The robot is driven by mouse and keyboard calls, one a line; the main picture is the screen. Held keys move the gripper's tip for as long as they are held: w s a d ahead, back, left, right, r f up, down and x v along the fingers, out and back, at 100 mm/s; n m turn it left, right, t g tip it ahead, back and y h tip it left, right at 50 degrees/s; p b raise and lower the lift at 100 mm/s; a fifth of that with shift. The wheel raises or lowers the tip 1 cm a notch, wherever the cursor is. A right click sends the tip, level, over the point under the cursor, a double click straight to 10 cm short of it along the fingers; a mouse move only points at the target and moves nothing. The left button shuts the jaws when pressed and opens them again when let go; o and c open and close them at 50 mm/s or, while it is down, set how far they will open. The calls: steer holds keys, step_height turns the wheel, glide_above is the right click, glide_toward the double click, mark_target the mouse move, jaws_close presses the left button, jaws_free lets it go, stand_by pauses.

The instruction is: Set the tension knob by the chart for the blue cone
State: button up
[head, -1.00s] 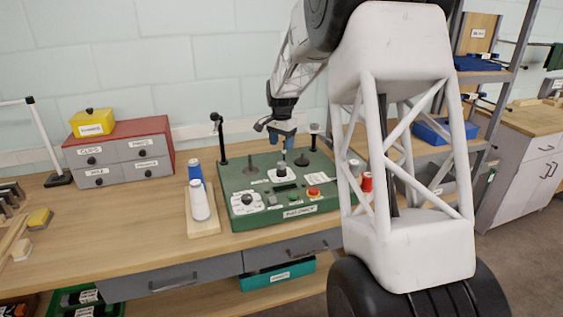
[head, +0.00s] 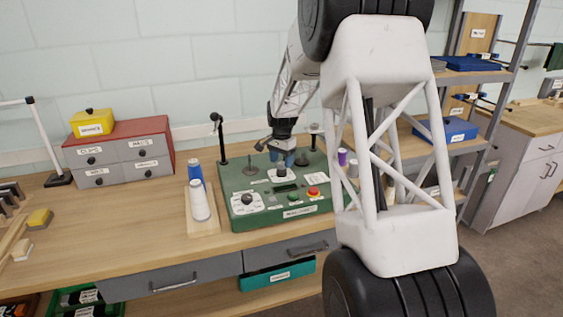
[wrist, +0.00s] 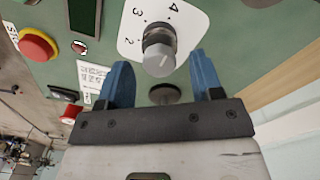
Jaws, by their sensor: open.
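The green tension machine (head: 315,207) stands on the bench. My gripper (head: 289,161) is open and low over the machine. In the wrist view its blue fingers (wrist: 160,74) are spread either side of the knob's near side, with gaps. The blue cone (head: 196,172) stands on a wooden board left of the machine.
A white cone (head: 200,205) stands in front of the blue one. A purple cone (head: 342,157) stands to the right, near my arm.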

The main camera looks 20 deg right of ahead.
steer(key=shift+f, duration=0.3)
steer(key=c, duration=0.9)
steer(key=shift+n, duration=0.3)
steer(key=n, duration=0.5)
steer(key=shift+n, duration=0.4)
steer(key=n, duration=0.5)
steer(key=shift+n, duration=0.3)
